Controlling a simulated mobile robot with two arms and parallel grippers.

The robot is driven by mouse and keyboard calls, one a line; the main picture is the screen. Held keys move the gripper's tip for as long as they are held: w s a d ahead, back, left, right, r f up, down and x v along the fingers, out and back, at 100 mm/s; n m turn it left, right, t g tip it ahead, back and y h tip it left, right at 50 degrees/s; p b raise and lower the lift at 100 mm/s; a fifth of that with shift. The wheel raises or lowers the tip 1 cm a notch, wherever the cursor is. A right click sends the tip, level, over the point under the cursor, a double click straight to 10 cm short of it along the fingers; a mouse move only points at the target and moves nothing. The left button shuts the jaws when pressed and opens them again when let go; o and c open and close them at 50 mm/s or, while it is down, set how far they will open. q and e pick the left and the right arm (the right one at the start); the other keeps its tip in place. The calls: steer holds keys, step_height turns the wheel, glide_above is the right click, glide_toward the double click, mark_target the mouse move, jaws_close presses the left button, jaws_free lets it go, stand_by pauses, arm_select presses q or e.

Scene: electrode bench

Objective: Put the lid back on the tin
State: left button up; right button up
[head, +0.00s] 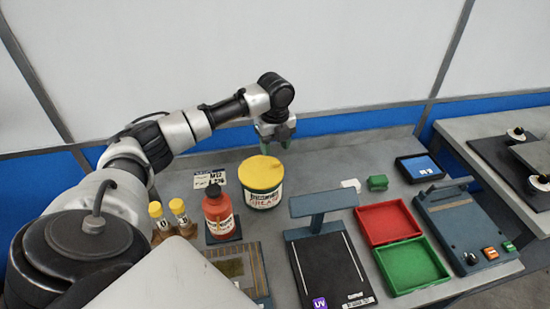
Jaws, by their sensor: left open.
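The tin (262,196) is a white round tub with dark and red lettering, standing upright on the grey bench. The yellow lid (261,173) sits on top of the tin and covers its mouth; I cannot tell whether it is pressed fully down. My left gripper (277,144) is open and empty, pointing down above and slightly behind the lid, apart from it. My right gripper is not in view.
An orange-red bottle (218,212) and two yellow-capped vials (178,210) stand left of the tin. A black stand (328,262), a red tray (389,222), a green tray (412,265) and a blue-grey device (465,228) fill the right. A small green block (378,183) lies behind the trays.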

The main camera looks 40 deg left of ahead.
arm_select(q)
step_height(320, 180, up, 7)
steer(key=shift+f+b, duration=0.2)
steer(key=shift+b, duration=0.1)
stand_by(0.4)
